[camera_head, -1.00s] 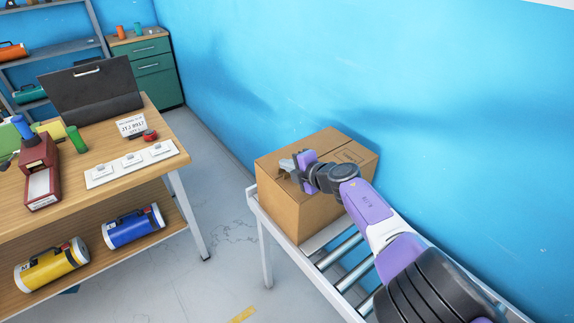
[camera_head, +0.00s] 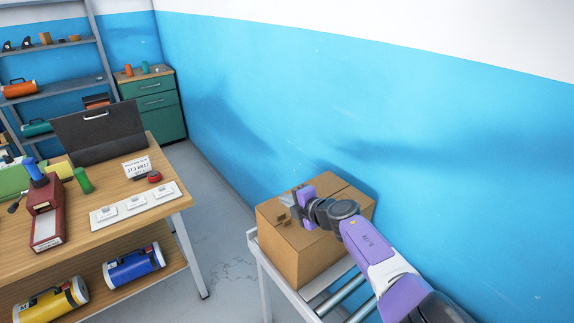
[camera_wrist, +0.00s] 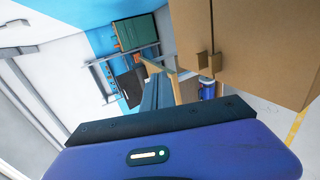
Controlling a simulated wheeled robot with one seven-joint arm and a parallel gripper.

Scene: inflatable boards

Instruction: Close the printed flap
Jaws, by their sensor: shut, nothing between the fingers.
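A brown cardboard box (camera_head: 298,258) stands on a roller conveyor (camera_head: 263,262) against the blue wall. Its top panels (camera_head: 321,181) look roughly flat, with a seam between them. I cannot make out the printing now, and my arm covers part of the top. My gripper (camera_head: 289,201) is shut and empty, over the left part of the box top; I cannot tell whether it touches. A small brown tab (camera_head: 284,218) shows at the box's near left edge. In the wrist view, the box (camera_wrist: 260,40) fills the upper right, with small tabs (camera_wrist: 208,62) at a seam.
A wooden workbench (camera_head: 150,195) stands left, holding a dark case (camera_head: 100,137), a red device (camera_head: 46,215) and white switches (camera_head: 136,204). Blue (camera_head: 134,266) and yellow (camera_head: 50,302) cylinders lie on its lower shelf. Floor is clear between bench and conveyor.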

